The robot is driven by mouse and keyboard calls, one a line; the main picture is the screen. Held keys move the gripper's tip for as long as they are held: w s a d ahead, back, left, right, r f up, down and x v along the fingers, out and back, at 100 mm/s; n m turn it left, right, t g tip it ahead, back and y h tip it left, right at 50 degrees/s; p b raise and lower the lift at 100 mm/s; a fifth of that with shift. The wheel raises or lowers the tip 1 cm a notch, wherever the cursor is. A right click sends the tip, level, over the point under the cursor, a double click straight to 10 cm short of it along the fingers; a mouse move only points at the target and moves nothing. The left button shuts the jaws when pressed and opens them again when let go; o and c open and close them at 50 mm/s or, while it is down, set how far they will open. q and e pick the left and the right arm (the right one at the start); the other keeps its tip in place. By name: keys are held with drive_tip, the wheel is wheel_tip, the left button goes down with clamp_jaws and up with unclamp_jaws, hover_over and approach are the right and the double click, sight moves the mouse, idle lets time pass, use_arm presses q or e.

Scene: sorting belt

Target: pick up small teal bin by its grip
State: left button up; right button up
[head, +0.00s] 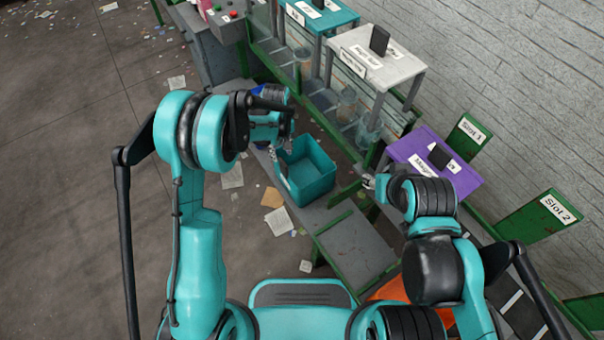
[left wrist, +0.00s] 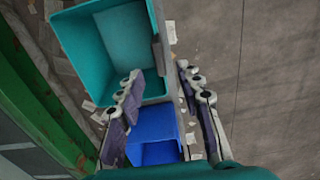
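The small teal bin (head: 314,188) stands empty on a grey bench in the head view. It also fills the upper left of the left wrist view (left wrist: 82,42), where a dark grip (left wrist: 160,52) shows on its right wall. My left gripper (head: 282,151) is beside the bin's left wall. In the left wrist view (left wrist: 160,85) its fingers are spread, one overlapping the bin's opening and one outside the wall, with the grip's end between them. Contact cannot be seen. My right gripper (head: 370,183) is right of the bin, its fingers too small to read.
A blue bin (left wrist: 155,150) lies close to the teal one, mostly hidden by my left arm in the head view. Labelled white (head: 385,75) and purple (head: 430,180) stands line the right side. Bare bench (head: 345,235) shows in front of the bin. Paper scraps litter the floor.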

sight(283, 162)
use_arm(q)
drive_tip(key=f+b, duration=0.1)
drive_tip(key=f, duration=0.2)
drive_tip(key=f+b, duration=0.2)
drive_tip(key=f, duration=0.2)
drive_tip(key=shift+s+d+f, duration=0.1)
drive_tip(key=shift+s+d, duration=0.05)
drive_tip(key=shift+s, duration=0.05)
clamp_jaws()
